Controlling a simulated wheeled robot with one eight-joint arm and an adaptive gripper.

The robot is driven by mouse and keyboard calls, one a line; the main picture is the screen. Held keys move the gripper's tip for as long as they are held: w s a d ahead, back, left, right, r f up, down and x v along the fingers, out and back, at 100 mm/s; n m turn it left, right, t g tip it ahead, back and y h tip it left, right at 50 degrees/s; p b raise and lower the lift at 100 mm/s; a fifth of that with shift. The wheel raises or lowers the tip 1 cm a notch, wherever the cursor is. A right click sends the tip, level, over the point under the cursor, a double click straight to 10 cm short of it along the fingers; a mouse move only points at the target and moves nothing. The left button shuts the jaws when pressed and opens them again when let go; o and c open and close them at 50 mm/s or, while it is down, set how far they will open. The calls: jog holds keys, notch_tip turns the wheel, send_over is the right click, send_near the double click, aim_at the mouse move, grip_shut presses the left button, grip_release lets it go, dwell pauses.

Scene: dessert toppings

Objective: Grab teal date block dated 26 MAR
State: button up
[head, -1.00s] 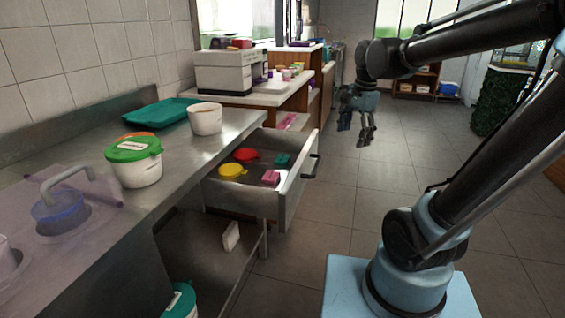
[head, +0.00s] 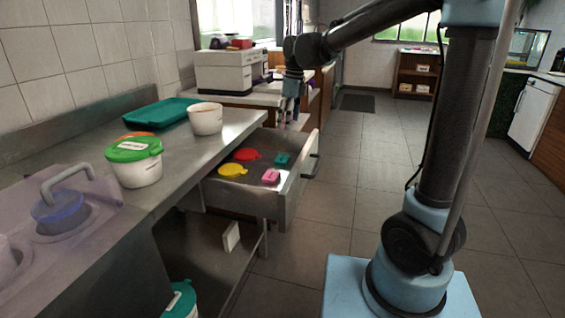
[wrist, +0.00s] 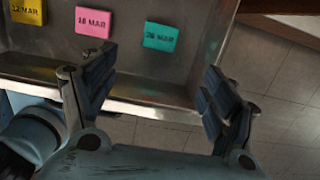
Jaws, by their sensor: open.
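The teal date block (wrist: 160,37) reads 26 MAR in the wrist view and lies flat in the open drawer. In the head view the teal block (head: 282,160) is near the drawer's right side. My gripper (wrist: 158,88) is open and empty, its fingers spread below the block in the wrist picture and apart from it. In the head view my gripper (head: 288,117) hangs beyond the drawer, above its far end. A pink block (wrist: 93,22) reading 18 MAR lies to the left of the teal one.
A yellow piece (wrist: 28,12) reading 12 MAR is at the wrist view's edge. The drawer (head: 292,196) also holds a red piece (head: 246,154). The steel counter (head: 178,150) carries a green-lidded tub (head: 135,170), a white tub (head: 205,120) and a teal tray (head: 160,112).

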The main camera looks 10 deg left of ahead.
send_over(282, 158)
jog(key=d, duration=0.1)
notch_tip(282, 158, down, 10)
jog(key=shift+d+r, duration=0.15)
jog(key=shift+r, duration=0.1)
jog(key=shift+w+a+f, duration=0.1)
jog(key=shift+a+f, duration=0.1)
jog(key=shift+f, duration=0.7)
jog(key=shift+s+a+f, duration=0.1)
jog(key=shift+a+f, duration=0.05)
jog(key=shift+f, duration=0.7)
jog(key=shift+w+a+f, duration=0.1)
jog(key=shift+a+f, duration=0.1)
jog(key=shift+f, duration=0.7)
jog(key=c, duration=1.1)
